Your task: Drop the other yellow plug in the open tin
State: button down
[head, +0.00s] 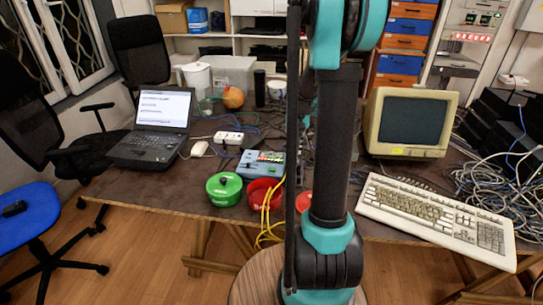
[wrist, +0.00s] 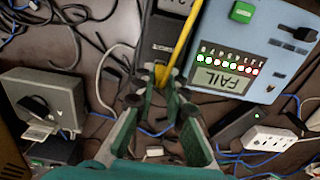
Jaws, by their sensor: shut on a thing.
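My gripper (wrist: 160,75) is in the wrist view, its fingertips closed around the end of a yellow cable (wrist: 182,42). The plug itself is mostly hidden between the fingers. In the head view my arm hides the gripper. An open red tin (head: 256,196) stands near the table's front edge. Yellow cables (head: 266,222) run by its right side and hang over the edge. Part of another red thing (head: 304,201) shows beside my arm.
A white power strip (wrist: 270,138), a grey box (wrist: 42,100) and loose cables lie around the gripper. A laptop (head: 160,115), monitor (head: 408,123) and keyboard (head: 435,214) take up the table.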

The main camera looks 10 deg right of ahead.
jog(key=shift+r, duration=1.25)
